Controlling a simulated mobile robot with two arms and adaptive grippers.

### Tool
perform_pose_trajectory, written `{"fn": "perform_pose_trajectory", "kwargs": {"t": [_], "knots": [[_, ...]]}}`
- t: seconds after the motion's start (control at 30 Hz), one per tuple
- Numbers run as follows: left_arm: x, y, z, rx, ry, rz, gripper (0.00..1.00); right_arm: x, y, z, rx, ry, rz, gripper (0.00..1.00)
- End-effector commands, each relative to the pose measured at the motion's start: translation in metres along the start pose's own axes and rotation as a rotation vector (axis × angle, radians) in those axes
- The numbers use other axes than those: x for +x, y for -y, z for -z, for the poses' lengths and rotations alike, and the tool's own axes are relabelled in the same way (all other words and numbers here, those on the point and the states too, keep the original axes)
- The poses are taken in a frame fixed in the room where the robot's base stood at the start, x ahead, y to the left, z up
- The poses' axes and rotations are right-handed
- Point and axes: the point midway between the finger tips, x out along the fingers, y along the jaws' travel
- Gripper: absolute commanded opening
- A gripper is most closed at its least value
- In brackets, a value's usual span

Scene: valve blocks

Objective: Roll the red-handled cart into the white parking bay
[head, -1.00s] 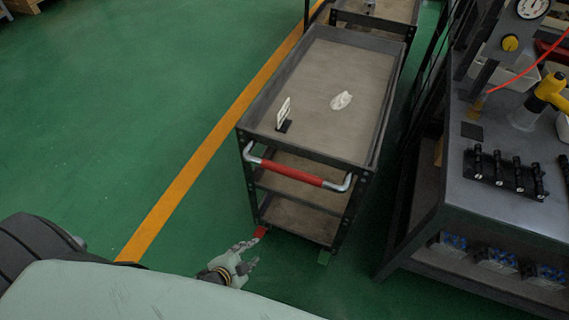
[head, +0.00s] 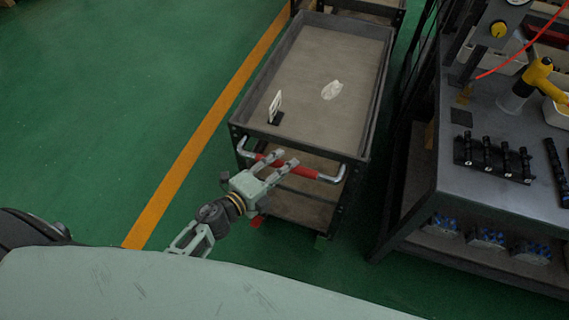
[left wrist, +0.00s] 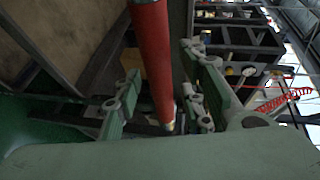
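The grey cart (head: 310,105) with dark edges and several shelves stands in the upper middle of the head view. Its red handle (head: 303,172) is on the near side, with bent silver ends, and it also shows upright in the left wrist view (left wrist: 152,60). My left gripper (head: 279,162) is at the left part of the handle. In the left wrist view its two open fingers (left wrist: 162,78) stand on either side of the red bar, with gaps visible. My right gripper is not in view. No white parking bay shows.
A white crumpled item (head: 331,90) and a small white card stand (head: 275,106) are on the cart's top. Another cart (head: 375,8) stands just behind. A workbench (head: 480,195) is close on the right. Green floor with an orange line (head: 190,160) is free on the left.

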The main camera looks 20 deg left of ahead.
Motion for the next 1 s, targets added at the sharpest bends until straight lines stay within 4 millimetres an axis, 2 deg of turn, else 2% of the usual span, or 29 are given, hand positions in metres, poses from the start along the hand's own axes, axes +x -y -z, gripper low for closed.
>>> {"fn": "perform_pose_trajectory", "kwargs": {"t": [0.13, 0.43, 0.83, 1.0], "knots": [[0.0116, 0.0002, 0.0003, -0.002, 0.000, 0.000, 0.37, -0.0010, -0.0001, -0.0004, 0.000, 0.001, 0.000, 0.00], [0.0134, -0.0005, 0.0003, -0.001, 0.000, -0.001, 0.36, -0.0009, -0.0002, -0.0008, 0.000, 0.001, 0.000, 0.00], [0.0131, -0.0005, 0.0001, -0.001, 0.000, -0.001, 0.01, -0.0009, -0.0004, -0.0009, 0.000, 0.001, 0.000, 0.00], [0.0130, -0.0007, 0.0000, 0.000, 0.000, -0.001, 0.00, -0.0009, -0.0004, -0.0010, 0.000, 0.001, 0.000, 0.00]]}}
